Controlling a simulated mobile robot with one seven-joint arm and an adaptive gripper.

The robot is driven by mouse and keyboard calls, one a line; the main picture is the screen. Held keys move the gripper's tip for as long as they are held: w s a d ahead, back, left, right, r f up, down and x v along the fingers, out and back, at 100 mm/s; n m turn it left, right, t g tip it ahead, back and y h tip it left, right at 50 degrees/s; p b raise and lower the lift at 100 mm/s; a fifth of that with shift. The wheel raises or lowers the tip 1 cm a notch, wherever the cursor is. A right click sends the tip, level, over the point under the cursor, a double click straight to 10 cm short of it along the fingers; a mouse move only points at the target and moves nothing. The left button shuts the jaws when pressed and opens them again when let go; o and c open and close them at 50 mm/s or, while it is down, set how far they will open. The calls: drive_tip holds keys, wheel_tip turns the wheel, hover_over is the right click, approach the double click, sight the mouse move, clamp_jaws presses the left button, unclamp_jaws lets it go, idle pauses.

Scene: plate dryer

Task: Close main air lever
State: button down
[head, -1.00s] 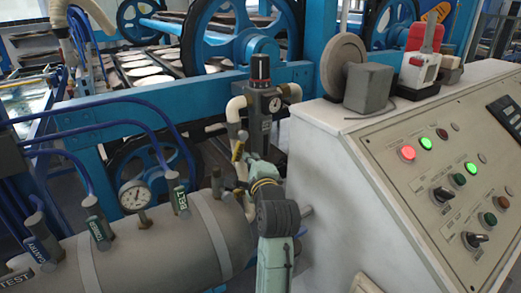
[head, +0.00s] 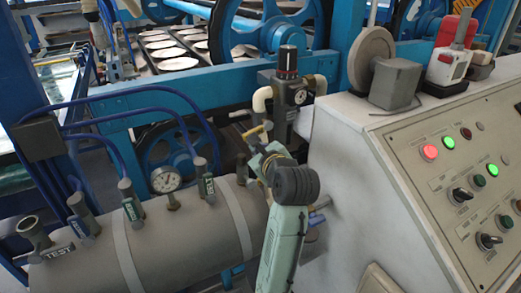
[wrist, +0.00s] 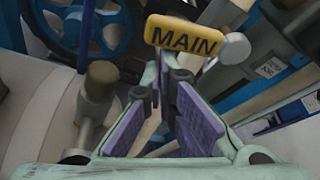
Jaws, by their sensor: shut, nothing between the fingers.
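The main air lever is a yellow handle (head: 252,130) beside the pipes under the air regulator, above the right end of the grey tank. In the head view it slants out to the left, just beyond my gripper (head: 262,153). In the wrist view its yellow tag marked MAIN (wrist: 183,36) is just ahead of the fingertips. My gripper (wrist: 166,85) has purple pads; its fingertips are together with nothing between them. I cannot tell whether a fingertip touches the lever. My arm hides part of the pipe around the lever in the head view.
The grey tank (head: 180,245) carries a pressure gauge (head: 165,179) and several smaller labelled valves, including TEST (head: 55,250). The regulator (head: 288,85) stands behind my gripper. The control cabinet (head: 345,185) is close on the right. Blue hoses arch over the tank.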

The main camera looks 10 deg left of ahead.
drive_tip(key=shift+s+a+r, duration=0.25)
drive_tip(key=shift+a+r, duration=0.15)
drive_tip(key=shift+r, duration=0.5)
